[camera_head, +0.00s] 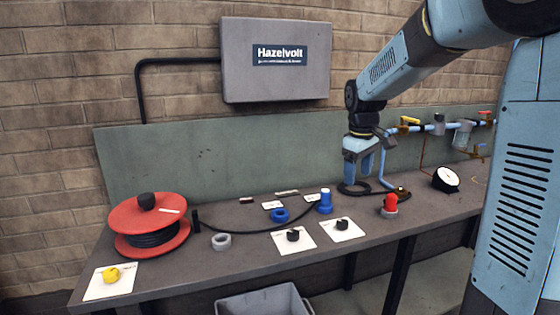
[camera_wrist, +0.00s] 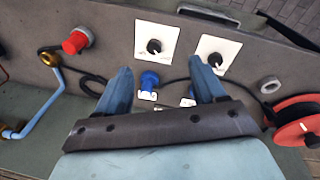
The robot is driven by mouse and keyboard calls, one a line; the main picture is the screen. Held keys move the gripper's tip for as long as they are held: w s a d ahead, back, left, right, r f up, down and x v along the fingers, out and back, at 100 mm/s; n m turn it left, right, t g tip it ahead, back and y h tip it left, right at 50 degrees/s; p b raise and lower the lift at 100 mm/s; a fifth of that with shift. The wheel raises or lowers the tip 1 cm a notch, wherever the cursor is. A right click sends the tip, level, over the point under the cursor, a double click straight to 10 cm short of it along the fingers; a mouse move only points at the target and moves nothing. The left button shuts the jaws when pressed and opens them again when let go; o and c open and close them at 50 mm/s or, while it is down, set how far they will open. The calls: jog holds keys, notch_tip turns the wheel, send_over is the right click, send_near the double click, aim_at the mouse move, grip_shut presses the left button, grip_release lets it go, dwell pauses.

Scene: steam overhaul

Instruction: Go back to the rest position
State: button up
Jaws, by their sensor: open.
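My gripper (camera_head: 366,164) is above the back part of the workbench (camera_head: 240,222), pointing down. Its two blue fingers are apart with nothing between them, as the wrist view (camera_wrist: 163,88) also shows. A blue plug (camera_head: 325,201) stands upright on the bench to the left of the gripper. In the wrist view the blue plug (camera_wrist: 149,80) appears past the fingertips, between their lines. My gripper is apart from it.
A red cable reel (camera_head: 150,212) sits at the left. A red plug (camera_head: 390,204), gauge (camera_head: 446,179) and blue pipe (camera_head: 425,129) are at the right. Black knobs (camera_head: 293,235) lie on white cards. A grey wall box (camera_head: 275,90) hangs behind; a grey bin (camera_head: 262,303) stands below.

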jog(key=s+r+m+t, duration=0.1)
jog(key=s+m+t, duration=0.1)
jog(key=s, duration=1.2)
jog(key=s+d+r+m+t, duration=0.1)
jog(key=s+m, duration=0.4)
jog(key=s, duration=0.8)
jog(key=shift+s+d+r+m+t+y, duration=0.2)
jog(key=shift+s+r+m+t+y, duration=0.15)
jog(key=shift+r+t, duration=0.35)
